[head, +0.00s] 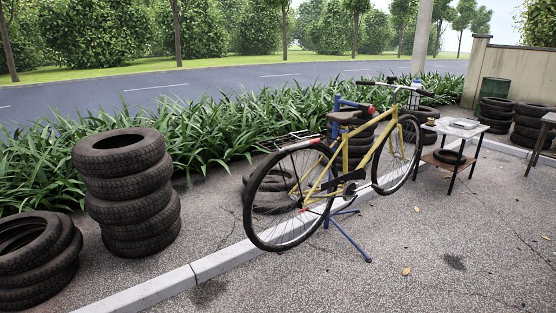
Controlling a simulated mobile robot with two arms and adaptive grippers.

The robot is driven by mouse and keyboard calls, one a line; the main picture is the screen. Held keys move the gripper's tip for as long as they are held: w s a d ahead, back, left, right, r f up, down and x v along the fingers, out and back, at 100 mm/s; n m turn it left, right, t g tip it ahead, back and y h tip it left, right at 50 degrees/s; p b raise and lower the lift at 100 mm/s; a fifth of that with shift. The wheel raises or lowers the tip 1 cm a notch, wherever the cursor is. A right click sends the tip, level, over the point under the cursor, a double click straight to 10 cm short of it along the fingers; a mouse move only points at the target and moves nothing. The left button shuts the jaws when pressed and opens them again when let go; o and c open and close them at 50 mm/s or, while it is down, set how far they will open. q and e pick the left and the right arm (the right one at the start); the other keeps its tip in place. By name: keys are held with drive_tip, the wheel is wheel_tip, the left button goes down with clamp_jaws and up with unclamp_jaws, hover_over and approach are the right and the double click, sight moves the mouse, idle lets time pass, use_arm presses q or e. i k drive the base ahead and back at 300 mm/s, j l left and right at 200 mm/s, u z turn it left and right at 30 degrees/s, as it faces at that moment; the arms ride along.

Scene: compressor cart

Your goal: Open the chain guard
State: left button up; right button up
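A yellow bicycle (368,140) stands in the middle right, held on a blue repair stand (345,237). Its rear wheel points toward me and to the left. A dark part that looks like the chain guard (344,182) sits low on the frame by the crank. It is small in the view, and I cannot tell whether it is open or shut. Neither of my grippers shows in the head view.
A kerb (217,261) runs diagonally under the bicycle. Tall tyre stacks (130,190) stand at the left, with more tyres (495,113) at the far right. A small table (452,129) stands right of the bicycle. The paving (430,265) in front is mostly clear.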

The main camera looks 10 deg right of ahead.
sight(359, 174)
drive_tip(key=i+l+z, duration=0.2)
drive_tip(key=i+z, duration=1.15)
drive_tip(key=i+l+u, duration=0.2)
drive_tip(key=i, duration=0.3)
drive_tip(key=i+l+u, duration=0.1)
drive_tip(key=i+u, duration=0.15)
drive_tip(key=i, duration=0.3)
